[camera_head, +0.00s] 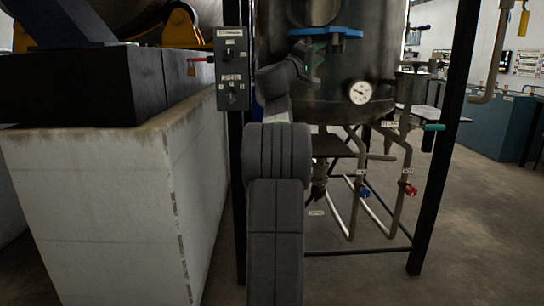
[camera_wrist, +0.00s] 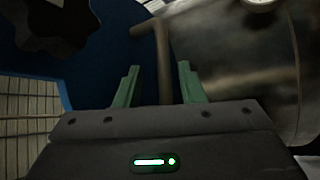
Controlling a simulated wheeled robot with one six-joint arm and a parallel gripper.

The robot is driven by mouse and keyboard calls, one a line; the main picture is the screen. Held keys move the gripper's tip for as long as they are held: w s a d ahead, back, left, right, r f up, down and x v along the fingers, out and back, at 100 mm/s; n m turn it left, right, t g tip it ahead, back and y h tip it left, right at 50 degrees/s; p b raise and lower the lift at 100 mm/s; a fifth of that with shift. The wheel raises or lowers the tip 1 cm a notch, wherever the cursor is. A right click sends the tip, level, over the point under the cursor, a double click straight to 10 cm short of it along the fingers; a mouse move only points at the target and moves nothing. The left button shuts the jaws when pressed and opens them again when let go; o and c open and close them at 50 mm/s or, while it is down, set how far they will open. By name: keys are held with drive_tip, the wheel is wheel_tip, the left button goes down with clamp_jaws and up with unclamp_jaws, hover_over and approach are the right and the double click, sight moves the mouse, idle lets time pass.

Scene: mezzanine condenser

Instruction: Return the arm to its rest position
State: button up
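My arm reaches up from the bottom middle of the head view, in front of a metal tank (camera_head: 340,80). My gripper (camera_head: 314,66) is at the arm's top end, small and dark, just below a blue part (camera_head: 325,32) on the tank. In the wrist view the two green fingers of my gripper (camera_wrist: 159,67) stand well apart. A brownish bar (camera_wrist: 163,60) shows between and beyond them; I see no contact with it. The wrist view also shows the curved metal surface (camera_wrist: 235,65) at the right and a dark knob-like shape (camera_wrist: 55,25) at the upper left.
A labelled control box (camera_head: 232,70) stands left of the arm, with a red padlock-like piece (camera_head: 193,67) beside it. A concrete plinth (camera_head: 110,210) fills the left. Pipes with a blue valve (camera_head: 364,192) and a red valve (camera_head: 410,190) hang below the gauge (camera_head: 360,92). Floor is open at right.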

sight(322, 51)
drive_tip(key=shift+p+x, duration=0.45)
drive_tip(key=shift+x, duration=1.35)
drive_tip(key=shift+s+a, duration=0.1)
drive_tip(key=shift+a, duration=0.05)
drive_tip(key=b+v, duration=0.2)
drive_tip(key=v, duration=1.1)
drive_tip(key=p+x, duration=0.2)
drive_tip(key=x, duration=1.1)
drive_tip(key=shift+s+d+r, duration=0.1)
drive_tip(key=shift+d+r, duration=0.05)
drive_tip(key=shift+d, duration=0.05)
